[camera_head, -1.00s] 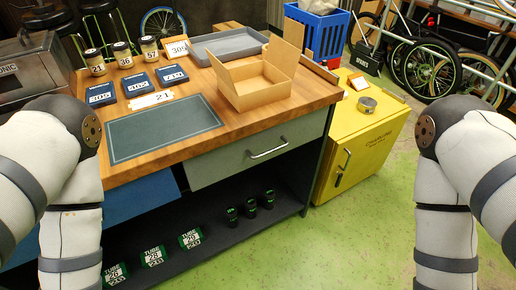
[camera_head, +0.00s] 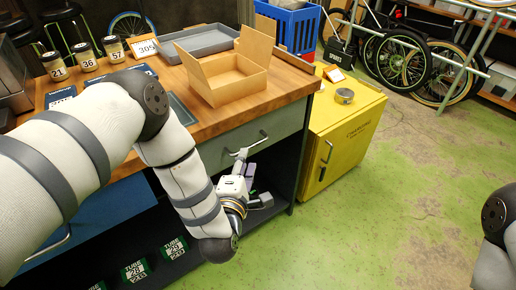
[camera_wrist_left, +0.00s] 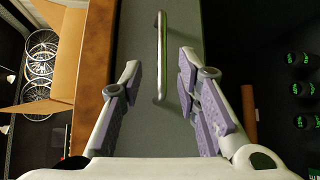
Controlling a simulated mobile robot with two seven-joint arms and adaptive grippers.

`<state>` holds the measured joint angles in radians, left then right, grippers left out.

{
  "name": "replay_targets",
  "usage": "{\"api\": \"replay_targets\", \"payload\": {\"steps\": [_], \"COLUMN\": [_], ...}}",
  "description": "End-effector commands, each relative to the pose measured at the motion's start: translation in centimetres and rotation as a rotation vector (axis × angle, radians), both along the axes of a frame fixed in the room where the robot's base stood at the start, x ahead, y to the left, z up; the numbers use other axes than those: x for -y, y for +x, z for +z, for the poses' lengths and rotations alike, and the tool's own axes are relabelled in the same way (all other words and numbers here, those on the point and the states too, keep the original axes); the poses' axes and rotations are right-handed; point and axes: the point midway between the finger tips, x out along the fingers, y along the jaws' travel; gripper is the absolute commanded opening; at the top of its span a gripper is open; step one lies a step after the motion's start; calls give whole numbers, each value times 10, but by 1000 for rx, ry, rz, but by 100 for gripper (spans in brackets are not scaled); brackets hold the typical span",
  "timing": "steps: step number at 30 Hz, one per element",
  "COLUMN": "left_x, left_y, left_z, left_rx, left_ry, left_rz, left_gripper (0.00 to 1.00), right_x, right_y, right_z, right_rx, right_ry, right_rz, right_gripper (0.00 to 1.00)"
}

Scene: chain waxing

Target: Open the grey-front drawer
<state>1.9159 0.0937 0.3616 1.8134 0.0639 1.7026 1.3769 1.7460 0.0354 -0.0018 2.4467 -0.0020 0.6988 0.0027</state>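The grey-front drawer (camera_head: 287,124) sits under the right part of the wooden bench top and looks shut, its front in line with the bench. Its silver bar handle (camera_head: 262,138) is partly hidden by my left gripper. My left gripper (camera_head: 242,160) is in front of the handle. In the left wrist view the open fingers (camera_wrist_left: 158,78) stand apart on either side of the handle (camera_wrist_left: 161,45), with a gap on both sides. I cannot tell whether the fingertips reach past the bar. My right gripper is out of view; only part of my right arm shows.
A yellow cabinet (camera_head: 345,135) stands right of the bench. An open cardboard box (camera_head: 225,82) sits on the bench top above the drawer. A blue drawer (camera_head: 100,215) is to the left, and green-labelled tubes (camera_head: 135,270) are on the lower shelf. The green floor in front is clear.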

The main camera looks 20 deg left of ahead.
Motion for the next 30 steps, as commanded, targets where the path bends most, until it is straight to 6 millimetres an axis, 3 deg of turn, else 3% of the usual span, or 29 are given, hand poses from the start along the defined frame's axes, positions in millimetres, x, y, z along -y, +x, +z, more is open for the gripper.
{"api": "replay_targets", "payload": {"steps": [6,10,19,20,24,30], "left_x": [-5,-7,-8,-8,-8,-8], "left_y": [49,65,71,71,71,71], "left_z": [-11,-13,-12,-12,-12,-12], "left_rx": [-4,-6,-6,-6,-6,-5], "left_ry": [1,2,2,2,3,2], "left_rz": [-1,-1,-2,-2,-2,-2], "left_gripper": [30,30,30,28,0,0], "right_x": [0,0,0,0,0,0], "right_y": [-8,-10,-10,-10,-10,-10], "right_z": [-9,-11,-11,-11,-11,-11], "right_rx": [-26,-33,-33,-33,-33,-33], "right_ry": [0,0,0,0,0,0], "right_rz": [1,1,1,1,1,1], "right_gripper": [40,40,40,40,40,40]}}
